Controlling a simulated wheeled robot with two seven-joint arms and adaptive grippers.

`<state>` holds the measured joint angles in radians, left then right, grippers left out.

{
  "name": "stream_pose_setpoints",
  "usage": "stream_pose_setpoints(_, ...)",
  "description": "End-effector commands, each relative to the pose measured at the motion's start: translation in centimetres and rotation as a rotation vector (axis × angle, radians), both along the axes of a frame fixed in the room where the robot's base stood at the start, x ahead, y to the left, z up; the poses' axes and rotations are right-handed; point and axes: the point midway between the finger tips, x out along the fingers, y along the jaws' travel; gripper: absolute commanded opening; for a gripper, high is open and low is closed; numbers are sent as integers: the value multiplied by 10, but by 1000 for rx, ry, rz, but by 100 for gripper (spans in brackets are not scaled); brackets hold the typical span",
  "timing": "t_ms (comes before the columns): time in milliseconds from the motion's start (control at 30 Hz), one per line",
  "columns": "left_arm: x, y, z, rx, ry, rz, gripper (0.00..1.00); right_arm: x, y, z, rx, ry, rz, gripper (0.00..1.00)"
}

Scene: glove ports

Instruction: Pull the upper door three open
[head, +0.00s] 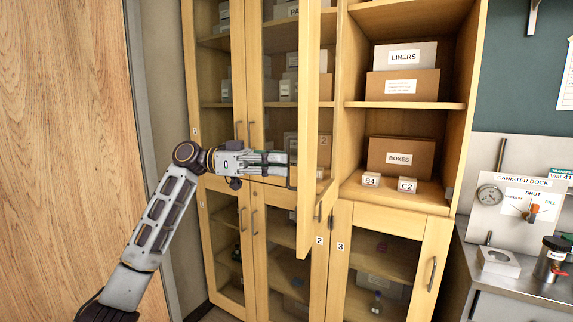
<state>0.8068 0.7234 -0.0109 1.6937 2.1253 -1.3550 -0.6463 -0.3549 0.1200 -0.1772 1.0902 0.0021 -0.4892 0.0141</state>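Upper door three (309,120) of the wooden cabinet stands swung wide open, jutting out toward me and seen nearly edge-on. It hides part of upper door two (256,80), which is shut. The bay behind door three shows its shelves. My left gripper (284,164) reaches in from the left, in front of door two, with its fingertips pointing right at the outer side of door three, near its free edge. The fingers are seen side-on and close together. Whether they hold the door's handle or only lie beside it I cannot tell. My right gripper is out of view.
The open bay holds a LINERS box (404,56), a BOXES carton (401,158) and small blocks marked B4 (371,179) and C2 (407,185). Lower door three (340,270) is shut. A canister dock (520,200) and grey counter stand at the right. A wooden panel (65,130) is at the left.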

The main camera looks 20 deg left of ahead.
Motion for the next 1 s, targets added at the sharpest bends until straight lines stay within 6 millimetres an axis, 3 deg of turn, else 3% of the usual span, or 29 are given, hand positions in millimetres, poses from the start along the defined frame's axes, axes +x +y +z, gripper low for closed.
stream_pose_setpoints(533,-16,76,0,0,1,1,17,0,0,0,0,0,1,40)
stream_pose_setpoints(733,-19,89,0,1,0,1,17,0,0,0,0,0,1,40)
stream_pose_setpoints(1000,-19,91,0,1,0,0,17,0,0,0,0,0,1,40)
